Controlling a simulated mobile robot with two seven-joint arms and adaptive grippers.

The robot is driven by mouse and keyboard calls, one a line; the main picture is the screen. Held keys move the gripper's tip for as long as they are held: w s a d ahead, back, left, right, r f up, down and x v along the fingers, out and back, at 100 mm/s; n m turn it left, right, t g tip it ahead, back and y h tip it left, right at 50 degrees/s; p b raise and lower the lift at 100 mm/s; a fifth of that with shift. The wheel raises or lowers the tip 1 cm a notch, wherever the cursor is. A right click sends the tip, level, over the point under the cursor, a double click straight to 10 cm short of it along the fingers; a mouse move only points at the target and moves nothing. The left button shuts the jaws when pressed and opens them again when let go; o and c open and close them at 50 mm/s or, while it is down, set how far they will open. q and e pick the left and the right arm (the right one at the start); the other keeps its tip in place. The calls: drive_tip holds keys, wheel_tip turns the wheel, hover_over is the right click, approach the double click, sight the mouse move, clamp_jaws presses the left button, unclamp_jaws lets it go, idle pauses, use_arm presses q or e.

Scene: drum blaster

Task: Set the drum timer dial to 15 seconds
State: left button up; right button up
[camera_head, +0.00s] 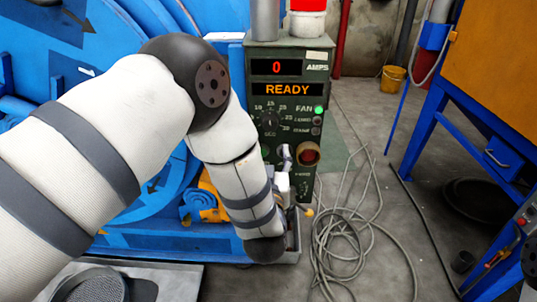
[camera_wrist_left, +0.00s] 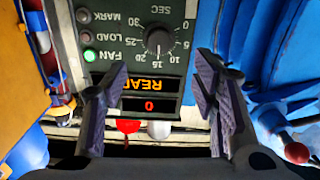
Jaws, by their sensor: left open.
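The timer dial (camera_head: 268,118) is a dark round knob on the front of a green control box (camera_head: 288,55), with numbers around it. In the left wrist view the dial (camera_wrist_left: 159,41) appears upside down under the word SEC; its pointer is too small to read surely. My left gripper (camera_wrist_left: 160,85) is open and empty, its fingers framing the panel below the dial in that picture. The dial looks beyond the fingertips, with no contact visible. In the head view my left arm bends down before the box, and the gripper is mostly hidden. My right gripper is not visible.
The display (camera_head: 276,67) reads 0 and the lower one (camera_head: 287,90) reads READY. The green FAN light (camera_head: 319,110) is lit. A large blue machine (camera_head: 105,30) stands left. Coiled cable (camera_head: 340,240) lies on the floor, and a blue-framed orange cabinet (camera_head: 500,60) stands right.

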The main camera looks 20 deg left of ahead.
sight(271, 126)
use_arm(q)
drive_tip(key=shift+s, duration=0.15)
drive_tip(key=w+a+n, duration=0.1)
drive_tip(key=w, duration=0.2)
drive_tip(key=w+a+n+b, duration=0.1)
drive_tip(key=w+n, duration=0.1)
drive_tip(key=w, duration=0.2)
drive_tip(key=w+a+n+b, duration=0.1)
drive_tip(key=w+n, duration=0.1)
drive_tip(key=w, duration=0.2)
drive_tip(key=shift+w+f, duration=0.1)
drive_tip(key=shift+w, duration=0.15)
drive_tip(key=shift+w+a, duration=0.1)
drive_tip(key=shift+w, duration=0.2)
drive_tip(key=shift+r, duration=0.2)
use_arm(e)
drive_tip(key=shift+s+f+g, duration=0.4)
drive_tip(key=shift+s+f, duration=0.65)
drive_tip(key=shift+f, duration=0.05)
use_arm(q)
drive_tip(key=shift+c, duration=0.5)
drive_tip(key=c, duration=1)
drive_tip(key=shift+c, duration=0.2)
